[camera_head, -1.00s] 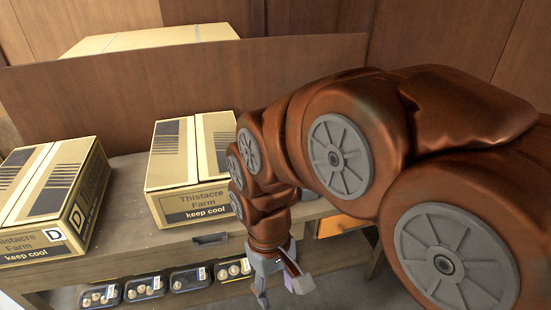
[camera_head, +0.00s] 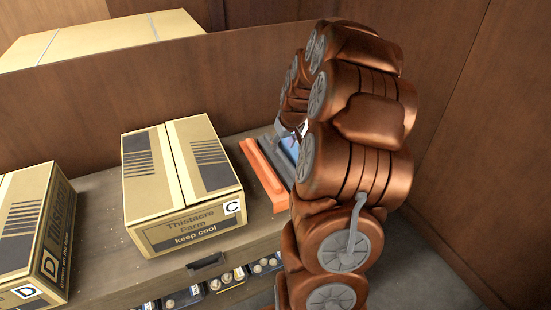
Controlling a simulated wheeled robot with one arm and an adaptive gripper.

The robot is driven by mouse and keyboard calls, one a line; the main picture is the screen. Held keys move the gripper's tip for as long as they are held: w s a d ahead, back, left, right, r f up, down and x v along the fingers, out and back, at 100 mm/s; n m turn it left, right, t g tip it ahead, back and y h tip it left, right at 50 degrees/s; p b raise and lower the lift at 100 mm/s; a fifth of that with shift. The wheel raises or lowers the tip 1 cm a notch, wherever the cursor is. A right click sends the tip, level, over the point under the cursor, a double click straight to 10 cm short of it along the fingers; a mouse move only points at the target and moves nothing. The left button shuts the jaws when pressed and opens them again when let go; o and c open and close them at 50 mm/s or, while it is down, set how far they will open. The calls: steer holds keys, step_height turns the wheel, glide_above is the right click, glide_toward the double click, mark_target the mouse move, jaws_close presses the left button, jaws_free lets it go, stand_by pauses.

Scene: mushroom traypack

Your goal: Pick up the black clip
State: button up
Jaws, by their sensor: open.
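I cannot make out a black clip in this view. My arm reaches up and over the right end of the bench and bends down at its far end. My gripper (camera_head: 290,140) is mostly hidden behind my own arm; only a small pale grey-blue part shows below the wrist. It is beside an orange-edged item (camera_head: 262,172) on the bench, which has a grey-blue inner part and is partly covered by my arm. Whether they touch I cannot tell. Nothing is seen held.
A cardboard box marked C (camera_head: 185,205) stands on the wooden bench (camera_head: 105,225), left of the orange-edged item. A box marked D (camera_head: 25,240) is at the left edge. Mushroom packs (camera_head: 225,278) sit below the bench top. A brown panel (camera_head: 60,105) rises behind.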

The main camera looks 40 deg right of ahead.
mark_target(282, 155)
steer(key=shift+w+d+f, duration=0.1)
steer(key=shift+d+f, duration=0.15)
steer(key=shift+d, duration=0.2)
steer(key=shift+w+d+f, duration=0.1)
steer(key=shift+d+f, duration=0.1)
steer(key=shift+d, duration=0.25)
steer(key=shift+x, duration=1)
steer(key=shift+w+f, duration=0.2)
steer(key=shift+f, duration=0.5)
steer(key=shift+p+x, duration=0.4)
steer(key=shift+x, duration=1.55)
steer(key=shift+s, duration=0.15)
jaws_close()
